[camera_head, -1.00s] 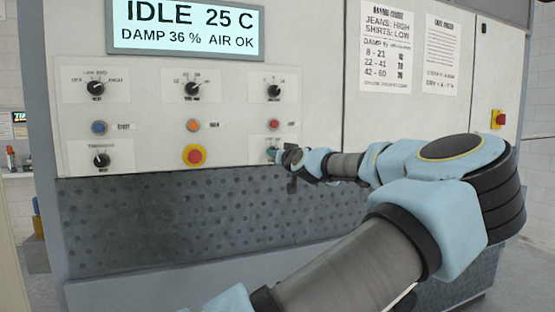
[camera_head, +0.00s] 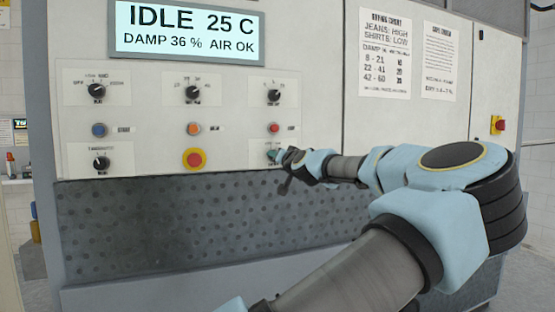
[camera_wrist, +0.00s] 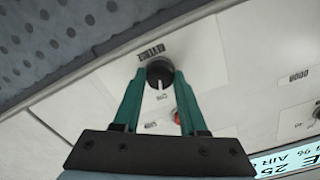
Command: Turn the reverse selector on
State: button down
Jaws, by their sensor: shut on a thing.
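The reverse selector (camera_wrist: 159,72) is a round black knob with a pale pointer line on a white plate, its label upside down in the wrist view. My gripper (camera_wrist: 157,80) has a green finger on each side of the knob and is shut on it. The pointer runs downward in that picture, toward small lettering that I cannot read surely. In the head view my gripper (camera_head: 275,156) is at the lower right of the control panel, hiding most of the selector.
A red button (camera_head: 273,128) sits just above the selector; it also shows between my fingers in the wrist view (camera_wrist: 177,118). A yellow-ringed red stop button (camera_head: 194,158) is to the left. The display (camera_head: 188,31) reads IDLE. A perforated dark panel (camera_head: 180,225) lies below.

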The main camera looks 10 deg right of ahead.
jog(key=shift+c, duration=2.2)
grip_release()
jog(key=shift+s, duration=0.1)
jog(key=s+d+b, duration=0.1)
jog(key=s+b, duration=0.2)
jog(key=s, duration=0.7)
jog(key=shift+s+d+b, duration=0.15)
jog(key=shift+s+b, duration=0.15)
jog(key=shift+b, duration=0.05)
